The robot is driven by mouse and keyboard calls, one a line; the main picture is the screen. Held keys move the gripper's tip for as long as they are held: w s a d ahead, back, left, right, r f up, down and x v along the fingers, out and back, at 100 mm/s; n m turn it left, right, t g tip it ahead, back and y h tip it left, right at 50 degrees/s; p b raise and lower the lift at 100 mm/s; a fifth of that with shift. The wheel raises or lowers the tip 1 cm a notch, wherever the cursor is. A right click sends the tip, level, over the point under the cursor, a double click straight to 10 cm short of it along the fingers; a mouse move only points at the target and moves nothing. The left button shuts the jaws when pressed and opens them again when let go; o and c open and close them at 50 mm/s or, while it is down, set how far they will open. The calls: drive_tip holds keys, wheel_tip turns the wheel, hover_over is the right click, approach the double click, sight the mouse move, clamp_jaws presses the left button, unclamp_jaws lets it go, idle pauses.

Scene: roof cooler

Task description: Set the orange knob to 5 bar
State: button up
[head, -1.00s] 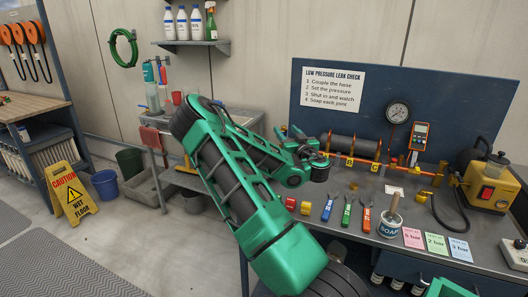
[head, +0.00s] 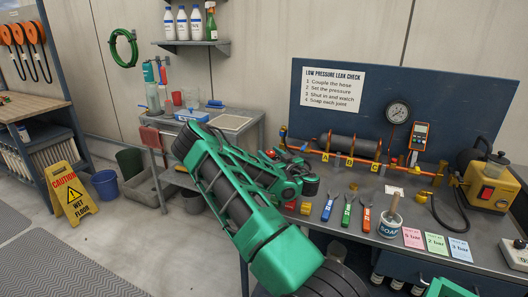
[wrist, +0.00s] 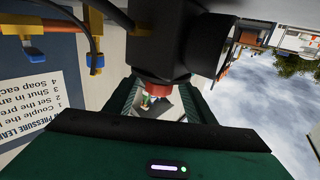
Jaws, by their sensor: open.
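In the wrist view, an orange-red round knob (wrist: 154,91) sits under a dark block, in line with the gap of my gripper (wrist: 155,105). My jaws show as dark green sides left and right of that gap, and they are open. I cannot tell whether they touch the knob. In the head view my gripper (head: 284,153) is at the left end of the orange pipe line, partly hidden behind my arm. The knob's scale cannot be read. A pink card marked 5 bar (head: 413,238) lies on the bench. A round gauge (head: 398,113) is on the blue panel; its reading is too small.
The pipe line (head: 345,157) carries yellow tags A, B and C. Several coloured wrenches (head: 347,210), a soap pot (head: 391,223) and a yellow pump (head: 489,185) stand or lie on the bench. A metal side table (head: 233,123) stands behind my arm.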

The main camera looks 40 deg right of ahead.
sight(268, 151)
drive_tip(key=shift+x, duration=2.05)
drive_tip(key=shift+d, duration=0.1)
drive_tip(key=c, duration=1)
drive_tip(key=shift+c, duration=0.2)
